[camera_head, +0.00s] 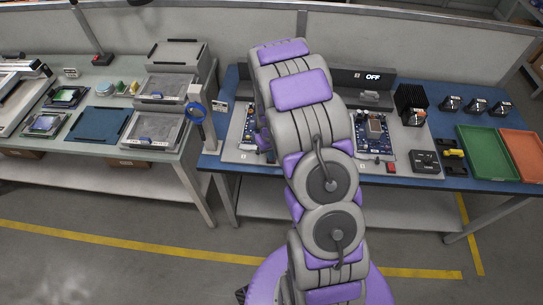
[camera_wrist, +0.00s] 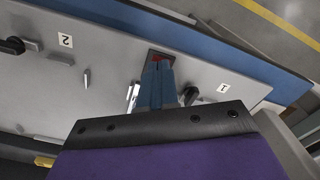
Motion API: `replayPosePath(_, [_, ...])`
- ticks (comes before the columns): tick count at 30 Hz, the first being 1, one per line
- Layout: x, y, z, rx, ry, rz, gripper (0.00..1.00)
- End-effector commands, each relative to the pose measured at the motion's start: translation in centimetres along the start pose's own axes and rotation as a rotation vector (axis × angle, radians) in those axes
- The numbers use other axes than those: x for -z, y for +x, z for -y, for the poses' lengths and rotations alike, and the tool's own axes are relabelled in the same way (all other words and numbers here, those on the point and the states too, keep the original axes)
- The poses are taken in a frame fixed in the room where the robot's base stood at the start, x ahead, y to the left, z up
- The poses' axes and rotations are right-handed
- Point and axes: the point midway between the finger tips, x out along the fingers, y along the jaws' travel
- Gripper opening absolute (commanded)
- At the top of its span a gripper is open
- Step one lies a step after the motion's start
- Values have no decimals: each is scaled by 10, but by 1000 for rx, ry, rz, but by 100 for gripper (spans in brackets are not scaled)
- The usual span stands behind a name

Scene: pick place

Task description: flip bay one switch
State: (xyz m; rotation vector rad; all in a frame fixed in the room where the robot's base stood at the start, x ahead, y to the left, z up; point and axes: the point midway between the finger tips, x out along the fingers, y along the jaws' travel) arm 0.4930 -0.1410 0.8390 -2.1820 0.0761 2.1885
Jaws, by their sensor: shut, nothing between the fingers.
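The bay one label "1" (camera_wrist: 223,88) is on the grey panel in the wrist view, with a black knob (camera_wrist: 187,97) near it. A red part (camera_wrist: 155,57) in a dark housing shows at my fingertips; I cannot tell if it is the switch or if I touch it. My gripper (camera_wrist: 160,68) is shut and empty, its blue-grey fingers over the panel. A small metal lever (camera_wrist: 132,95) stands beside the fingers. In the head view my arm hides the gripper and part of bay one (camera_head: 243,155).
Bay two's label "2" (camera_wrist: 65,40) and another metal lever (camera_wrist: 86,78) are to the left in the wrist view. In the head view, a circuit board (camera_head: 376,130), green tray (camera_head: 483,150) and "OFF" display (camera_head: 373,77) are on the blue table's right side.

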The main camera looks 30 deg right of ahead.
Motion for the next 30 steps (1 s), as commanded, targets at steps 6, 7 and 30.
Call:
replayPosePath(6, [0, -18, 0, 0, 0, -2, 0])
replayPosePath(7, [0, -20, 0, 0, 0, -2, 0])
replayPosePath(30, [0, -64, 0, 0, 0, -1, 0])
